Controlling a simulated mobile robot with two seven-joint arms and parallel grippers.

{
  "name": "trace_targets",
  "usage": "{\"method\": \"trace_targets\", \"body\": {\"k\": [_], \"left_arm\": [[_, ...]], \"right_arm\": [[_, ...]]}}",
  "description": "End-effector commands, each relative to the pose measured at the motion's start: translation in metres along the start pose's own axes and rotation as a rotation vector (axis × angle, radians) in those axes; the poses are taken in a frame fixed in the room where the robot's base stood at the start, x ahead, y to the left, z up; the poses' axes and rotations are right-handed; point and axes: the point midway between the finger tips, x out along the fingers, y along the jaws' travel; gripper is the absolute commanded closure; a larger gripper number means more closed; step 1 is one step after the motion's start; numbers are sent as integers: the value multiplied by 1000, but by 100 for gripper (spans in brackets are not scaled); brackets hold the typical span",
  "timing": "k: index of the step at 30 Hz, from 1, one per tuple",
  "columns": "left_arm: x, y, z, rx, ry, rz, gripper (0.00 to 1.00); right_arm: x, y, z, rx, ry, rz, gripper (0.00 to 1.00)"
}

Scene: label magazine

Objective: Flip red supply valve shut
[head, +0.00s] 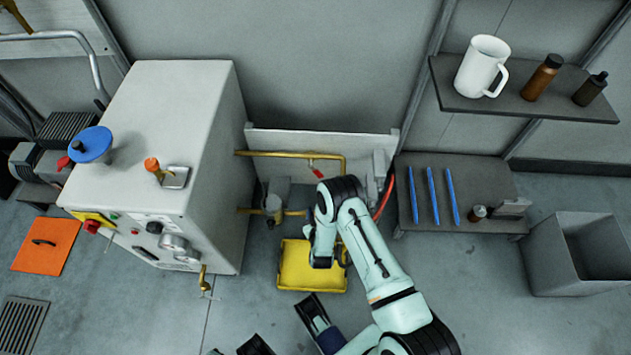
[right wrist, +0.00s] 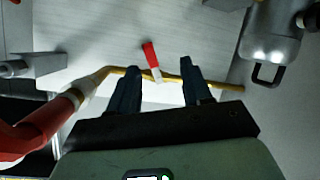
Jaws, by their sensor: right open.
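The red supply valve's handle (head: 317,172) sits by the upper brass pipe (head: 290,154) behind my right arm. In the right wrist view the red handle (right wrist: 150,56) stands roughly crosswise to the brass pipe (right wrist: 172,78). My right gripper (right wrist: 158,78) is open. Its two dark fingers flank the handle in that view, with gaps on both sides; whether they reach its depth I cannot tell. In the head view my right arm mostly hides this gripper (head: 311,215).
A white cabinet (head: 165,110) with knobs and gauges stands left of the pipes. A yellow tray (head: 297,272) lies below them. A red hose (head: 386,196) and a shelf with blue pens (head: 480,180) are on the right. A grey bin (head: 555,265) stands further right.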

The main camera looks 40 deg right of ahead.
Motion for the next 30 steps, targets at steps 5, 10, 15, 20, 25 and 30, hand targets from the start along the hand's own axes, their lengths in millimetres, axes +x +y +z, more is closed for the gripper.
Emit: {"method": "trace_targets", "body": {"k": [5,10,15,20,25,30], "left_arm": [[58,-7,-5,5,12,4,100],[74,-7,-10,8,21,8,100],[78,-9,-7,6,13,4,100],[88,-19,5,-6,-28,-14,100],[101,-36,25,-26,-98,-46,100],[111,-51,45,-47,-166,-76,100]], "right_arm": [[42,-2,12,-63,201,165,51],[53,1,6,-92,301,253,51],[60,5,1,-98,326,276,51],[81,12,-7,-97,325,277,51],[116,20,-18,-96,325,277,51],[146,28,-29,-96,324,275,51]]}}
